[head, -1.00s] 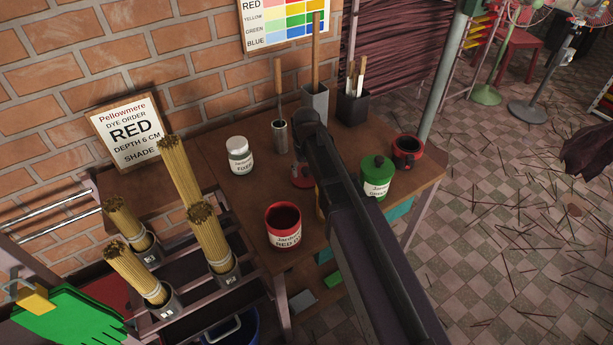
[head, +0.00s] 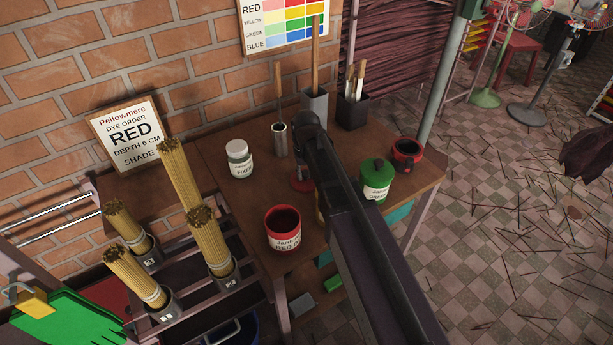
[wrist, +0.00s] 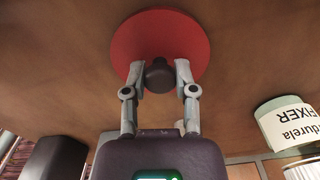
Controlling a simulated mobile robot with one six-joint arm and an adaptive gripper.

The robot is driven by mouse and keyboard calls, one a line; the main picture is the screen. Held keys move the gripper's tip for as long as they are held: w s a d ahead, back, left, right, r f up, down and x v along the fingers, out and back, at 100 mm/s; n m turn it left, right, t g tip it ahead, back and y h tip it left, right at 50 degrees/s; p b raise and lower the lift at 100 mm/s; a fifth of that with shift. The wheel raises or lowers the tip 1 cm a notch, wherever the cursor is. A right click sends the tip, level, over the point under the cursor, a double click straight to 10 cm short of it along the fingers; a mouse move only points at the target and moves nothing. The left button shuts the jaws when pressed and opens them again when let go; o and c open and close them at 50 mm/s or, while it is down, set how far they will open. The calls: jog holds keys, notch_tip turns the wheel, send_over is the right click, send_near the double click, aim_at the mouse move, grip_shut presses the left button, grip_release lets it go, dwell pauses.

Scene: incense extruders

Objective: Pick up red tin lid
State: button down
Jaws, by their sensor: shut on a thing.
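The red tin lid (wrist: 160,30) is a flat red disc with a dark knob (wrist: 159,76) at its middle, seen in the wrist view. My gripper (wrist: 160,75) has its two fingers closed around the knob. In the head view the lid (head: 301,184) shows only in part, just left of my arm, which hides the rest of it. It is at or just over the brown tabletop; I cannot tell if it touches. The open red dye tin (head: 283,230) stands nearer, its dark red inside showing.
A white fixer jar (head: 239,158) stands left of the lid. A closed green tin (head: 375,180) and a black-topped red pot (head: 407,153) stand to the right. Metal holders with sticks (head: 280,140) stand behind. Incense bundles (head: 211,240) fill a rack at the left.

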jog(key=shift+r, duration=0.1)
notch_tip(320, 180, up, 10)
jog(key=p, duration=1)
dwell(0.8)
notch_tip(320, 180, up, 20)
jog(key=r+p, duration=0.1)
jog(key=p, duration=2)
send_over(305, 172)
jog(key=shift+s+f, duration=0.15)
jog(key=shift+f, duration=0.1)
jog(key=shift+d, duration=0.1)
